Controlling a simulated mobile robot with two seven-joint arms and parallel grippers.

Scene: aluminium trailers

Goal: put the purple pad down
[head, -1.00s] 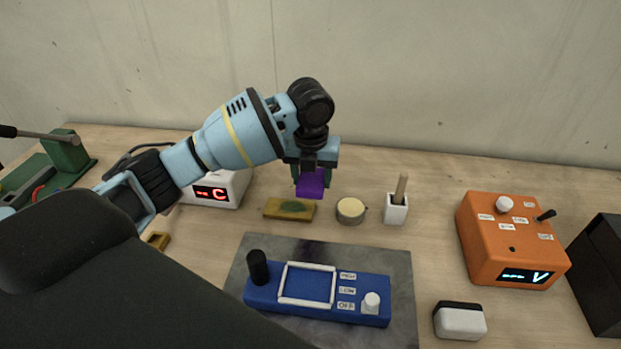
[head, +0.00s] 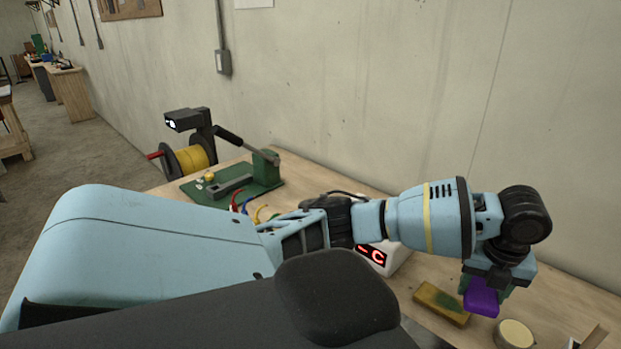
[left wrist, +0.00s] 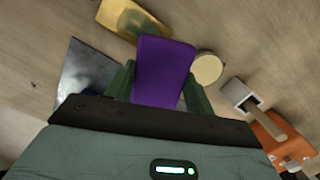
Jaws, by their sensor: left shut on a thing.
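The purple pad (head: 481,298) is in my left gripper (head: 487,283), at the lower right of the head view. In the left wrist view the pad (left wrist: 163,70) sits between the two green fingers of the gripper (left wrist: 158,88), which are shut on it. My right gripper is not in view.
A white box with a red display (head: 385,256) stands behind my left forearm. A green lever tool (head: 262,172) and a yellow spool (head: 190,158) are further left.

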